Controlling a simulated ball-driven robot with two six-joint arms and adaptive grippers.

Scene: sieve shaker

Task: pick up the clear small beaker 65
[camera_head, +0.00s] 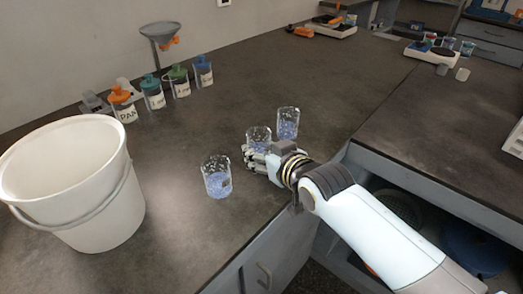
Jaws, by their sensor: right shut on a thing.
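Three clear small beakers with bluish contents or tint are on the dark counter. The middle beaker (259,136) is at my right gripper (256,157), which is shut on it; the fingers hide its lower part. Another clear beaker (216,178) stands upright to the left and nearer. A third clear beaker (288,121) stands upright behind and to the right. I cannot read a number on any beaker. My left gripper is not in view.
A large white bucket (70,190) stands at the left. Several labelled bottles with coloured caps, including an orange-capped one (123,104), stand along the back near a grey funnel (160,33). The counter's front edge (244,247) lies below the beakers. The middle counter behind them is clear.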

